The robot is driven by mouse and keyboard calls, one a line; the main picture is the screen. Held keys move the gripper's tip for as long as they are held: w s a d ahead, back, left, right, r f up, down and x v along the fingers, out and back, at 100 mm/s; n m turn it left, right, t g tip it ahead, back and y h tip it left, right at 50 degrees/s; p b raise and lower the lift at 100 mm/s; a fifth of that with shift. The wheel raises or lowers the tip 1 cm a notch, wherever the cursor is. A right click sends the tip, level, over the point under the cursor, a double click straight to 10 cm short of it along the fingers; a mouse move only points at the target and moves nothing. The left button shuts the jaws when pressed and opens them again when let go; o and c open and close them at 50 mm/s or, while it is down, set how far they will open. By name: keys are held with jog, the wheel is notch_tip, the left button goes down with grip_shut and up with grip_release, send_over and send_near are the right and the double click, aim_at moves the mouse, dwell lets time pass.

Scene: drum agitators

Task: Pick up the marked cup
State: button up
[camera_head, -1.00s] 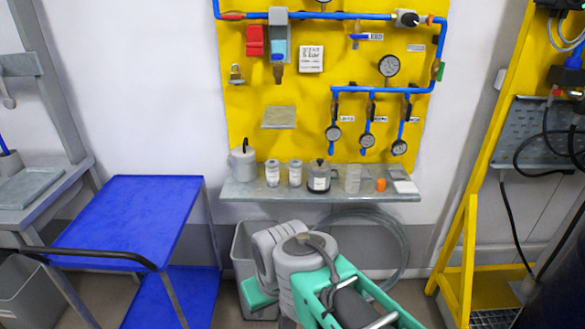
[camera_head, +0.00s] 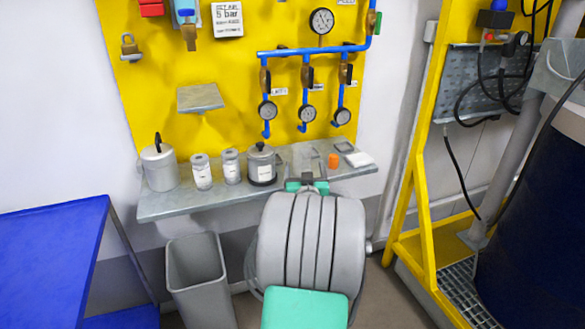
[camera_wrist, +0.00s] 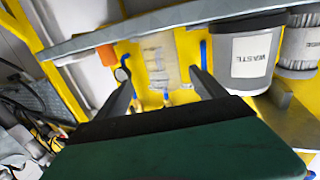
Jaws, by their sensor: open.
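A clear cup (camera_head: 303,158) stands on the grey wall shelf (camera_head: 160,207), between a dark-lidded jar and an orange piece. It looks like the marked cup; in the wrist view this see-through cup (camera_wrist: 160,58) bears faint markings. My gripper (camera_wrist: 160,78) is open and empty in the wrist view. Its two dark fingers point toward the cup, one to each side of it in the picture. I cannot tell how far the cup is from the fingertips. In the head view my arm hides much of my gripper (camera_head: 308,184) at the shelf's front edge.
The jar labelled WASTE (camera_wrist: 250,52) is close to the right finger in the wrist view. The orange piece (camera_head: 333,160) is right of the cup in the head view. Lidded containers (camera_head: 202,171) stand further left. A grey bin (camera_head: 197,275) is below the shelf.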

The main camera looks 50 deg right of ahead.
aim_at(302, 156)
jog(key=shift+w+d+r, duration=0.25)
jog(key=shift+w+r, duration=0.1)
jog(key=shift+w, duration=0.1)
jog(key=x, duration=0.4)
jog(key=f+x, duration=0.1)
jog(key=x, duration=0.1)
jog(key=shift+w+d+p, duration=0.1)
jog(key=shift+w+p, duration=0.15)
jog(key=shift+p, duration=0.1)
jog(key=shift+r, duration=0.1)
jog(key=shift+c, duration=0.3)
jog(key=c, duration=1.3)
jog(key=shift+r, duration=0.1)
jog(key=shift+c, duration=0.2)
